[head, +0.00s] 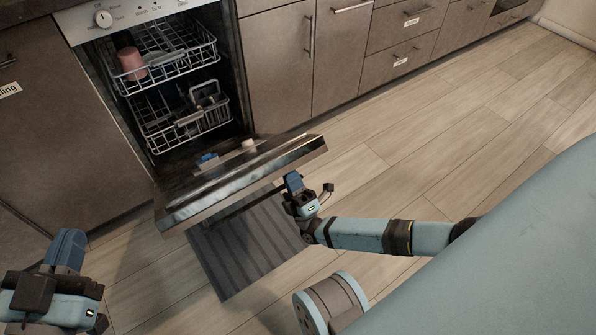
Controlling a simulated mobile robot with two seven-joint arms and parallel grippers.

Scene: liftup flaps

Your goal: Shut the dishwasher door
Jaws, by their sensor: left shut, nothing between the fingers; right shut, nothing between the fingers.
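The dishwasher (150,14) stands open in the cabinet row, seen from above. Its door (240,183) is swung down to a partly lowered slant, its edge toward me. Two wire racks show inside, the upper rack (165,62) and the lower rack (183,122). My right gripper (296,186) is shut and empty, just beside and below the right part of the door's outer edge. I cannot tell whether it touches the door. My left gripper (66,252) is shut and empty at the lower left, apart from the door.
A pink cup (131,63) sits in the upper rack. A dark striped mat (245,245) lies on the wooden floor under the door. Closed cabinets (275,65) and drawers (405,65) flank the dishwasher. The floor to the right (450,130) is clear.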

